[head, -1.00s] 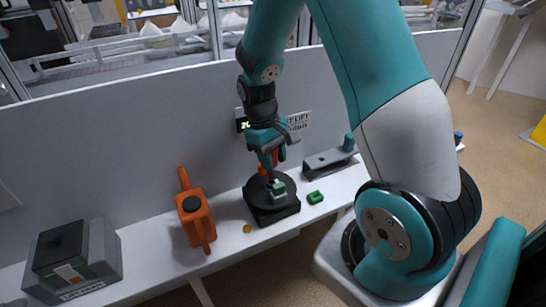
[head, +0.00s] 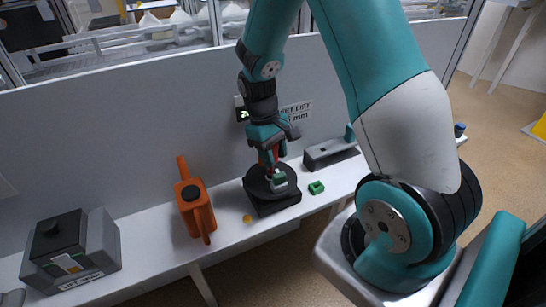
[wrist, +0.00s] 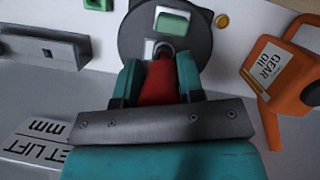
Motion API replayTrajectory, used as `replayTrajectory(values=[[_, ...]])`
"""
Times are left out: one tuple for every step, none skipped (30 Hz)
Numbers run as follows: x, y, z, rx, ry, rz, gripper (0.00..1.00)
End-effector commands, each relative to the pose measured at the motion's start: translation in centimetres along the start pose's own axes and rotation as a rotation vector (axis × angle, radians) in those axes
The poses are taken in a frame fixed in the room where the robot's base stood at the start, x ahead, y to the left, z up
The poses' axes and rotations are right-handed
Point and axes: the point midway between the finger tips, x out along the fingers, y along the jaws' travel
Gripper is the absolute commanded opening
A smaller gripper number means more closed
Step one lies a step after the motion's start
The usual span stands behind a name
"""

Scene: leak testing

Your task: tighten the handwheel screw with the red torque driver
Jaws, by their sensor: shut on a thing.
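My gripper (wrist: 158,88) is shut on the red torque driver (wrist: 158,82), which sits between the two teal fingers in the wrist view. In the head view the gripper (head: 270,158) is above a round dark disc (head: 257,183) on a square black base (head: 274,207). The driver points down at the disc. A green block with a pale part (wrist: 173,22) is on the disc, just beyond the driver. I cannot tell whether the driver's tip touches anything. The handwheel screw is not clearly seen; the driver and gripper hide that spot.
An orange gear oil can (head: 196,212) stands left of the base, with a small yellow disc (head: 247,218) between. A green clip (head: 316,187) and a grey block (head: 332,152) are to the right. A grey box (head: 72,250) is far left. A grey panel rises behind.

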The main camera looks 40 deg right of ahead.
Motion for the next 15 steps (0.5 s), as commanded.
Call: replayTrajectory(values=[[-0.03, 0.0, 0.0, 0.0, 0.0, 0.0, 0.0], [-0.03, 0.0, 0.0, 0.0, 0.0, 0.0, 0.0], [-0.03, 0.0, 0.0, 0.0, 0.0, 0.0, 0.0], [-0.02, 0.0, 0.0, 0.0, 0.0, 0.0, 0.0], [-0.01, 0.0, 0.0, 0.0, 0.0, 0.0, 0.0], [0.01, 0.0, -0.01, 0.0, 0.0, 0.0, 0.0], [0.03, 0.0, -0.01, 0.0, 0.0, 0.0, 0.0], [0.06, 0.0, -0.01, 0.0, 0.0, 0.0, 0.0], [0.05, 0.0, -0.02, 0.001, 0.0, 0.0, 0.0], [0.04, 0.0, -0.01, 0.007, 0.0, -0.002, 0.0], [0.02, 0.01, 0.0, 0.022, 0.0, -0.006, 0.0], [-0.02, -0.01, 0.01, 0.053, 0.0, -0.016, 0.0], [-0.04, -0.04, 0.01, 0.082, 0.0, -0.025, 0.0], [-0.04, -0.05, 0.01, 0.112, -0.001, -0.033, 0.0], [-0.02, -0.07, 0.01, 0.147, 0.0, -0.043, 0.0]])
